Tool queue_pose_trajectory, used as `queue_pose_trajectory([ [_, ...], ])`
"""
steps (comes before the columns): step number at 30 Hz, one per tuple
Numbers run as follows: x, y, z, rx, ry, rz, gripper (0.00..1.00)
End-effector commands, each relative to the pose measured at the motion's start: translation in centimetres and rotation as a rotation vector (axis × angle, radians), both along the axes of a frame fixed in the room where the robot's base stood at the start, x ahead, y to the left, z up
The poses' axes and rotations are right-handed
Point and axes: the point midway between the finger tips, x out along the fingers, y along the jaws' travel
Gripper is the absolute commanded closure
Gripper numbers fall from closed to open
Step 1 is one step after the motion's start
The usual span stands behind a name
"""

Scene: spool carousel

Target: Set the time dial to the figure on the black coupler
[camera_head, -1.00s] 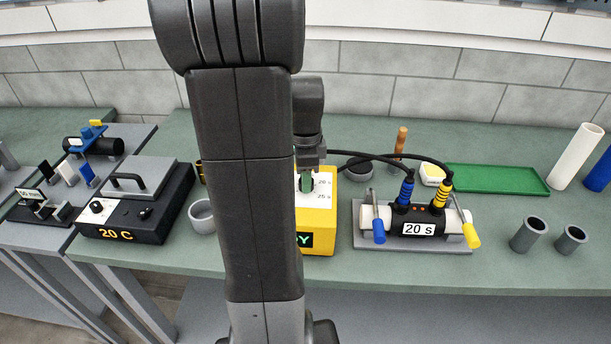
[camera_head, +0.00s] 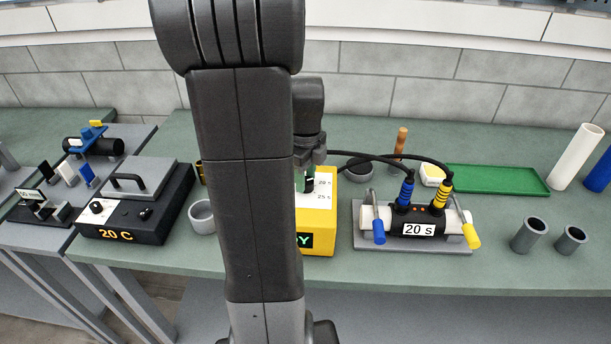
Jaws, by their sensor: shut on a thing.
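The black coupler (camera_head: 405,221) carries a white label reading "20 s" and sits on a white pipe (camera_head: 455,218) in a grey clamp stand. A blue and a yellow plug stand in its top. The yellow control box (camera_head: 320,222) has a white panel, with "25 s" and another mark, apparently "20 s", visible on its right side. A green display shows a "Y"; the rest is behind my arm. My gripper (camera_head: 308,184) is down at this panel, shut on the time dial. The dial is mostly hidden by my fingers, so its setting cannot be read.
A black heater (camera_head: 130,222) showing "20 C" stands left, with a grey cup (camera_head: 202,215) beside it. Black cables run from behind my arm to the coupler plugs. Right are a green tray (camera_head: 497,180), two grey sockets and a white pipe (camera_head: 577,156).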

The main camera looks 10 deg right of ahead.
Motion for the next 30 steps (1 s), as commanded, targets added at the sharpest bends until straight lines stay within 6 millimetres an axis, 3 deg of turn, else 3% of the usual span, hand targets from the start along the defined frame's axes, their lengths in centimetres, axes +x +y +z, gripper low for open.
queue_pose_trajectory([
  [13, 0.1, -0.1, 0.2, -0.002, -0.004, -0.009, 0.89],
  [14, 0.1, -0.1, 0.2, -0.002, -0.004, -0.009, 0.62],
  [17, 0.1, 0.0, 0.1, -0.001, -0.003, -0.009, 0.44],
  [26, 0.1, 0.0, 0.2, -0.001, -0.002, -0.009, 0.44],
  [30, 0.1, 0.0, 1.5, -0.001, -0.006, -0.009, 0.44],
])
